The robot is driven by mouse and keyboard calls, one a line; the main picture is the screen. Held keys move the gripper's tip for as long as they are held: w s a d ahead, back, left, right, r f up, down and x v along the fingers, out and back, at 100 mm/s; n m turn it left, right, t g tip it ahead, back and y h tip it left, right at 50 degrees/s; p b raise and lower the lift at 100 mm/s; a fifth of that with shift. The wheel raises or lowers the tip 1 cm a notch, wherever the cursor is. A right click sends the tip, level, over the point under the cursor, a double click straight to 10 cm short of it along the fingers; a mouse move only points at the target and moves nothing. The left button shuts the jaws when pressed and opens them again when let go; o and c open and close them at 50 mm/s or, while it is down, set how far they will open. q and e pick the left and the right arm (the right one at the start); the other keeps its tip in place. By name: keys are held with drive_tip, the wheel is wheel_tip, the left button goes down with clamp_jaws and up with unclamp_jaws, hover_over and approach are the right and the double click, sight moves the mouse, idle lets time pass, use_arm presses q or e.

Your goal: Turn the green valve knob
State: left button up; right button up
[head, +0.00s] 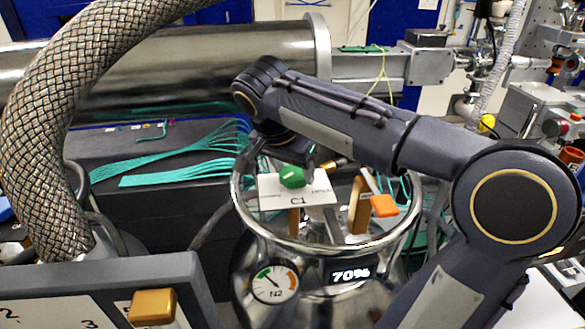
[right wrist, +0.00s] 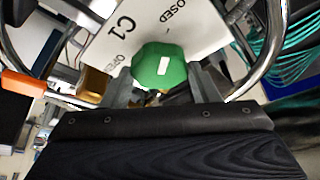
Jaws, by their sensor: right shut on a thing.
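The green valve knob (head: 291,177) sits on a white plate (head: 322,193) marked C1, above the top of a shiny metal vessel. It also shows in the right wrist view (right wrist: 160,68), with a white mark on its face and the words OPEN and CLOSED partly readable on the plate. My right gripper (right wrist: 165,90) is shut on the green knob, with one grey finger on each side of it. In the head view my right arm reaches over from the right and hides part of the gripper. My left gripper is not in view.
A metal ring rail (head: 418,214) surrounds the vessel top. An orange handle (head: 384,206) stands right of the plate. A gauge (head: 274,284) and a 70% display (head: 352,273) are on the vessel. A thick braided hose (head: 45,125) rises at the left.

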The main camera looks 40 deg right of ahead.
drive_tip(key=n+t, duration=0.1)
drive_tip(key=n, duration=0.1)
drive_tip(key=n+y+b, duration=0.1)
drive_tip(key=n, duration=0.2)
drive_tip(key=shift+s+d+t, duration=0.1)
drive_tip(key=shift+s+t, duration=0.05)
drive_tip(key=shift+t, duration=0.25)
drive_tip(key=n+y, duration=0.1)
drive_tip(key=n, duration=0.1)
drive_tip(key=n+t+y, duration=0.1)
drive_tip(key=n, duration=0.2)
drive_tip(key=shift+d+n, duration=0.15)
drive_tip(key=shift+n, duration=0.15)
drive_tip(key=n+y+p, duration=0.1)
drive_tip(key=n+y, duration=0.1)
drive_tip(key=n, duration=0.4)
drive_tip(key=shift+d, duration=0.15)
drive_tip(key=n+y, duration=0.1)
drive_tip(key=n, duration=0.2)
drive_tip(key=n+g+y, duration=0.1)
drive_tip(key=n, duration=0.1)
drive_tip(key=shift+d+n+p, duration=0.1)
drive_tip(key=shift+n+p, duration=0.2)
drive_tip(key=shift+n, duration=0.1)
drive_tip(key=o, duration=1)
